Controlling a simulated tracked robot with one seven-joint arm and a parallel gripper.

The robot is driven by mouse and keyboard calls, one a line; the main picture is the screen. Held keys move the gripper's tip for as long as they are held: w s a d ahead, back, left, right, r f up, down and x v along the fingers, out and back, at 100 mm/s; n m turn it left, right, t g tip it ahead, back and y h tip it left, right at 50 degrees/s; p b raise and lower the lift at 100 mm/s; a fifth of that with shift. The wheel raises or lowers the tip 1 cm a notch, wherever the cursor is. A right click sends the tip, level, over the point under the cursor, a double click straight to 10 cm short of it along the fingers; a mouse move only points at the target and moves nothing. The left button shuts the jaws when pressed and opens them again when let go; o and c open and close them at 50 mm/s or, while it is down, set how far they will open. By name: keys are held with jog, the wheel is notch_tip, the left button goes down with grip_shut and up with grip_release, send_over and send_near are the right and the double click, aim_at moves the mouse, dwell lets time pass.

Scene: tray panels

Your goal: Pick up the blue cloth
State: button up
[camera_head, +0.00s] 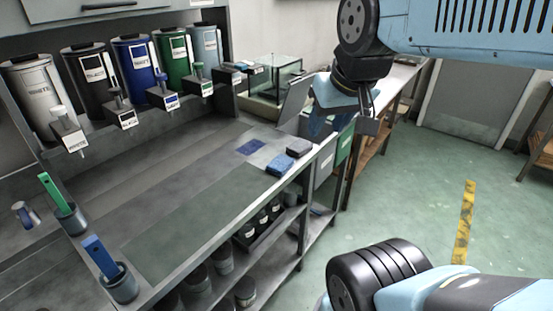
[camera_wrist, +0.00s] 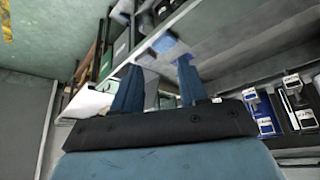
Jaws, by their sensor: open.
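A flat dark blue cloth (camera_head: 251,147) lies on the grey bench top in the head view, left of two sponge-like blocks. My gripper (camera_head: 328,127) hangs in the air to the right of the cloth, above and beyond the bench's right end, with its blue fingers pointing down. It is apart from the cloth. In the wrist view my gripper (camera_wrist: 160,66) shows its two blue fingers spread, with nothing held between them. I cannot make out the cloth for certain in the wrist view.
A blue block (camera_head: 280,167) and a dark grey block (camera_head: 299,148) sit near the bench's front edge. A glass tank (camera_head: 272,80) stands behind. Labelled dispensers (camera_head: 133,65) line the back. Two cups (camera_head: 120,285) (camera_head: 71,220) with blue- and green-handled tools stand at left.

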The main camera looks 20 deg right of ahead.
jog(key=shift+o, duration=1.9)
jog(key=shift+w+n, duration=0.4)
jog(key=o, duration=0.6)
jog(key=w+n, duration=0.2)
jog(key=w+f+n, duration=0.1)
jog(key=w+n, duration=0.1)
jog(key=w+f+n+g+h, duration=0.1)
jog(key=w+n, duration=0.1)
jog(key=w, duration=0.1)
jog(key=shift+n, duration=0.3)
jog(key=shift+o, duration=0.5)
jog(key=w+f+n+g+h, duration=0.1)
jog(key=w+f+n, duration=0.2)
jog(key=w+n, duration=0.2)
jog(key=shift+w+a+n, duration=0.3)
jog(key=shift+w+n, duration=0.1)
jog(key=shift+w, duration=0.05)
jog(key=n+h, duration=0.1)
jog(key=n, duration=1.2)
send_over(280, 162)
jog(key=s+a, duration=0.1)
jog(key=a, duration=0.1)
jog(key=shift+g, duration=0.4)
notch_tip(280, 162, down, 17)
jog(key=shift+s+f, duration=0.1)
jog(key=shift+s, duration=0.05)
jog(key=shift+x, duration=3)
